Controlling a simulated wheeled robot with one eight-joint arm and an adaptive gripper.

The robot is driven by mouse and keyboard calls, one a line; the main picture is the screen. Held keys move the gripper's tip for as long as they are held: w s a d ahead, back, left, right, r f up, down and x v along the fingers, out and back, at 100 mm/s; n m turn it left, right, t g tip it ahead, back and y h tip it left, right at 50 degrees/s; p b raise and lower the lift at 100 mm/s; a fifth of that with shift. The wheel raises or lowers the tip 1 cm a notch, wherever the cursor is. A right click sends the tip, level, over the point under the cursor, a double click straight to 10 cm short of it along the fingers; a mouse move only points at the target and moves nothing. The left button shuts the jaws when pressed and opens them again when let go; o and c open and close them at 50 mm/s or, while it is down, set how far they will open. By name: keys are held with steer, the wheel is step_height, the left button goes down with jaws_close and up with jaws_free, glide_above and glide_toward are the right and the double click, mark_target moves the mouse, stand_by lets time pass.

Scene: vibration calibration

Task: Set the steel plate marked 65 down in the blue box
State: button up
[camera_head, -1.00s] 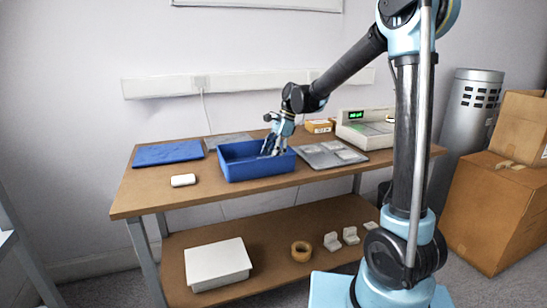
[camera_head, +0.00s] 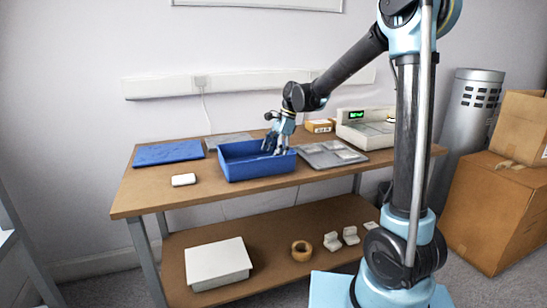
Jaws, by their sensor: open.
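The blue box (camera_head: 262,171) stands open on the upper shelf of the wooden table, near its middle. My gripper (camera_head: 275,150) is over the right part of the box, pointing down, with its fingertips at about rim height. It is open. I cannot make out a steel plate in the box, as the front wall hides its floor. A grey tray (camera_head: 318,160) right of the box holds several flat grey plates (camera_head: 346,154). Their markings are too small to read, so I cannot tell which one is 65.
A device with a green display (camera_head: 366,126) stands at the back right, beside a small orange box (camera_head: 319,126). A blue mat (camera_head: 168,152) and a white block (camera_head: 184,180) lie at the left. Cardboard boxes (camera_head: 497,205) stand right of my arm.

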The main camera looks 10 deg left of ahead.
steer(key=v, duration=1.1)
steer(key=s+d+n+t, duration=0.15)
steer(key=s+d, duration=0.35)
steer(key=d, duration=0.5)
steer(key=s+d+f+n+t+h, duration=0.1)
steer(key=s+d+f+n+h, duration=0.1)
steer(key=s+d+f+n, duration=0.3)
steer(key=s+d+f+n+t+h, duration=0.2)
steer(key=s+d+f+n, duration=0.3)
steer(key=s+d+f, duration=0.8)
steer(key=s+d, duration=0.4)
steer(key=d, duration=0.3)
steer(key=shift+f, duration=0.25)
